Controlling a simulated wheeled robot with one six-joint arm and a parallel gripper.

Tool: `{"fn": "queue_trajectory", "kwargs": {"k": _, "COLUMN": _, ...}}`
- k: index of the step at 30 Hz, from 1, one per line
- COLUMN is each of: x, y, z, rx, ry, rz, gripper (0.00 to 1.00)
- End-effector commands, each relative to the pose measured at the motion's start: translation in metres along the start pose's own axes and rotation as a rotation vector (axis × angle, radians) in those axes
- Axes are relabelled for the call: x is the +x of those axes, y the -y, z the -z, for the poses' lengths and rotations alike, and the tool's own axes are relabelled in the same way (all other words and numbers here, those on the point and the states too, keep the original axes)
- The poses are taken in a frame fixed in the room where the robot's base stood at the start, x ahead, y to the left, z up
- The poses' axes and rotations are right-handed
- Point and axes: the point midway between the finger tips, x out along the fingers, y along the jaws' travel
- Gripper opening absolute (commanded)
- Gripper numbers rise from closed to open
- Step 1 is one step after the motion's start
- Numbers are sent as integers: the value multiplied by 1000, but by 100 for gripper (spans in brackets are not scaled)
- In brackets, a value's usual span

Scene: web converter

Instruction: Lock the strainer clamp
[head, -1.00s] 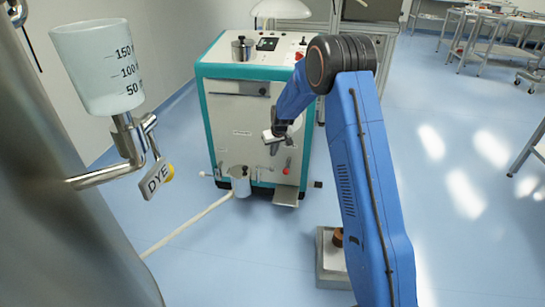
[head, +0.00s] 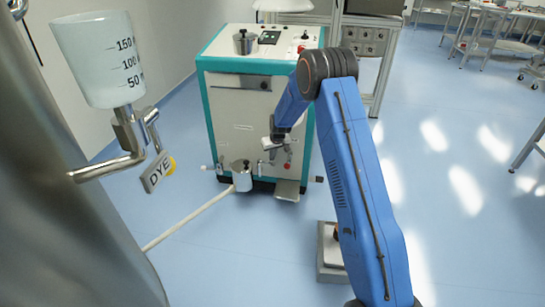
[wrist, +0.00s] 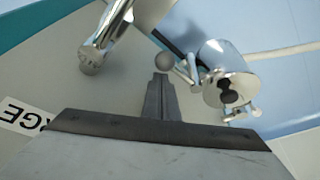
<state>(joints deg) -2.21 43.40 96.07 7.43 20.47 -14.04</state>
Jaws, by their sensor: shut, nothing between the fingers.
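The strainer (head: 242,176) is a small shiny metal cylinder low on the front of the white and teal machine. It also shows in the wrist view (wrist: 226,68), right of my fingers, with metal fittings around it. A grey ball knob (wrist: 165,62) sits at the left of the strainer, by a short metal rod; whether it belongs to the clamp I cannot tell. My gripper (wrist: 160,82) is shut and empty, its tips just short of the knob in the picture; contact is unclear. In the head view my gripper (head: 272,147) is in front of the machine, up and right of the strainer.
A thick metal pipe or handle (wrist: 103,32) is left of my fingertips in the wrist view. A red knob (head: 287,167) and a small tray (head: 287,190) are right of the strainer. A pale hose (head: 190,217) crosses the floor. A dye cup (head: 97,57) stands at the near left.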

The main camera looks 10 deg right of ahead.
Motion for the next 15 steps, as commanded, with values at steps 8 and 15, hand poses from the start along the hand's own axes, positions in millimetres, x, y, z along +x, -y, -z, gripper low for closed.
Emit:
{"fn": "queue_trajectory", "kwargs": {"k": 8, "x": -1, "y": 1, "z": -2, "rx": 0, "ry": 0, "rz": 0, "gripper": 0}}
{"fn": "queue_trajectory", "kwargs": {"k": 15, "x": -2, "y": 2, "z": -4, "rx": 0, "ry": 0, "rz": 0, "gripper": 0}}
